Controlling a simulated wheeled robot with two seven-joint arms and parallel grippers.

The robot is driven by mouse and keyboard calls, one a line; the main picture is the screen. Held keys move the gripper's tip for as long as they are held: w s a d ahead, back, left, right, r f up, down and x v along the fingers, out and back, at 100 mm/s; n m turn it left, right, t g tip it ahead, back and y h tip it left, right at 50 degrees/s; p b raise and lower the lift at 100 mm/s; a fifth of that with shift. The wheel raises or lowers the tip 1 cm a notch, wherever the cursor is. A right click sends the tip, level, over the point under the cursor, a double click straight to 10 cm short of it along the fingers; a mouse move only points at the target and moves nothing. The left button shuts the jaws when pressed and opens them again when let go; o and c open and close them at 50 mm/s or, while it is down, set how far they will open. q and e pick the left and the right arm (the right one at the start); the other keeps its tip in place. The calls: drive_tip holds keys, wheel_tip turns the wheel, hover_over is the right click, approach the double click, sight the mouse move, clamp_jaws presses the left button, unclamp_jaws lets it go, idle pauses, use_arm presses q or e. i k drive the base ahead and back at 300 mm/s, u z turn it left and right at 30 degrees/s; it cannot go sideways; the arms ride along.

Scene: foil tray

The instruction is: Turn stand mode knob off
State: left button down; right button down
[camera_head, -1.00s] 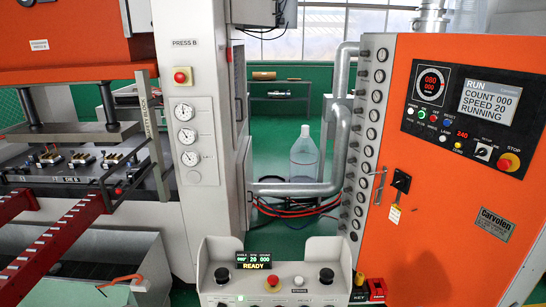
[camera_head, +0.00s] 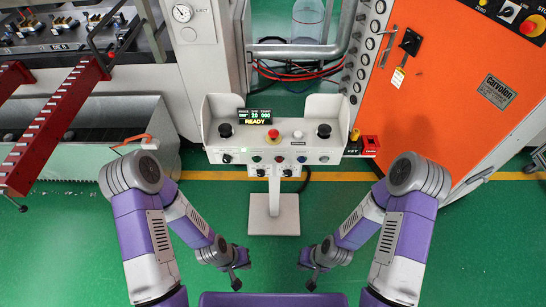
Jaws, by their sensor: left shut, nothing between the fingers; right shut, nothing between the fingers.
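The orange cabinet (camera_head: 440,110) stands at the right, its door handle jutting out. A red press rail (camera_head: 62,125) and a grey bin (camera_head: 90,140) are at the left. Green floor (camera_head: 270,255) is clear around the stand's base.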

sight(226, 159)
drive_tip(key=u, duration=0.4)
drive_tip(key=i, duration=0.4)
drive_tip(key=u, duration=1.25)
